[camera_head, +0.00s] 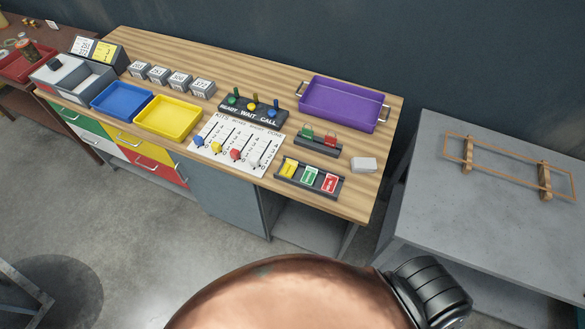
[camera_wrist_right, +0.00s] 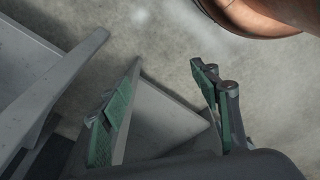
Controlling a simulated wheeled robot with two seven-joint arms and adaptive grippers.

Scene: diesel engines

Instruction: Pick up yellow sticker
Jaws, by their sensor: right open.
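A yellow sticker (camera_head: 289,167) lies in the left slot of a dark sticker tray (camera_head: 331,196) near the front right edge of the wooden workbench in the head view. A green sticker (camera_head: 309,175) and a red sticker (camera_head: 329,182) lie to its right in the same tray. My right gripper (camera_wrist_right: 166,68) shows in the right wrist view with its green-padded fingers apart and nothing between them. It is over the grey floor and grey furniture panels, and no sticker shows in that view. My left gripper is in neither view.
On the workbench (camera_head: 250,72) stand a yellow bin (camera_head: 168,117), a blue bin (camera_head: 122,101), a purple tray (camera_head: 342,104), a READY/WAIT/CALL stand (camera_head: 253,113) and a white pegged board (camera_head: 221,128). A white block (camera_head: 364,164) lies right of the stickers. A grey table (camera_head: 480,215) stands at right.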

